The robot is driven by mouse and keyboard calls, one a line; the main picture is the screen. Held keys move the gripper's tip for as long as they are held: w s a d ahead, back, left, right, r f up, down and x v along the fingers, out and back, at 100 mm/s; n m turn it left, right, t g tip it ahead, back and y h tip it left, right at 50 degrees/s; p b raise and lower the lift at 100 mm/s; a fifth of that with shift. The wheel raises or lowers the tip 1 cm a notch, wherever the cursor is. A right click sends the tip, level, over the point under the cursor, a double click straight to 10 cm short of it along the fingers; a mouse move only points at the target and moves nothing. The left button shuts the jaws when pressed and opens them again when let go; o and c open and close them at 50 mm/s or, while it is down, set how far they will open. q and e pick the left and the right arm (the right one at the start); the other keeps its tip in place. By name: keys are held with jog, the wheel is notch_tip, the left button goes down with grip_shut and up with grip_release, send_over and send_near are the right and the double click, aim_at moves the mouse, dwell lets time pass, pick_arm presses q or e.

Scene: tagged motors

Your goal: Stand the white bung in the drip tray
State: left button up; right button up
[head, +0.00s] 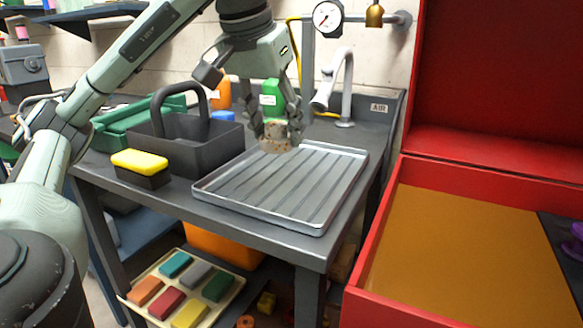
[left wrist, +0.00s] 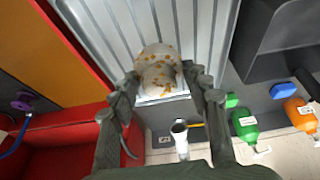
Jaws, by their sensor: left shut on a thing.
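The white bung (head: 275,146), speckled with orange-brown, is between the fingers of my left gripper (head: 277,132). The left wrist view shows the bung (left wrist: 158,71) held between both fingertips of the left gripper (left wrist: 160,84). The drip tray (head: 290,197) is a grey metal tray with ridges and a raised rim, lying on the dark bench; it also fills the top of the left wrist view (left wrist: 105,30). The bung is over the tray's back part, seemingly above its floor; I cannot tell the exact gap. The fingers hide the bung's upper part. My right gripper is not in view.
A dark caddy (head: 205,150) with a handle stands left of the tray, with a yellow-topped block (head: 140,163) in front. A green bottle (head: 271,98) and a tap (head: 338,85) are behind. An open red case (head: 375,255) is at the right. The tray floor is empty.

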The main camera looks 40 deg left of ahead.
pick_arm(q)
send_over(294, 171)
jog(key=s, duration=0.2)
jog(key=f, duration=0.3)
jog(key=shift+w+d+f, duration=0.25)
notch_tip(294, 171, down, 3)
jog(key=shift+f, duration=0.55)
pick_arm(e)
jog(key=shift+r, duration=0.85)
pick_arm(q)
jog(key=shift+f+b, duration=0.15)
jog(key=shift+b, duration=0.15)
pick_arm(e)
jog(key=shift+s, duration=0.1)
pick_arm(q)
jog(key=o, duration=1.2)
jog(key=shift+o, duration=1.4)
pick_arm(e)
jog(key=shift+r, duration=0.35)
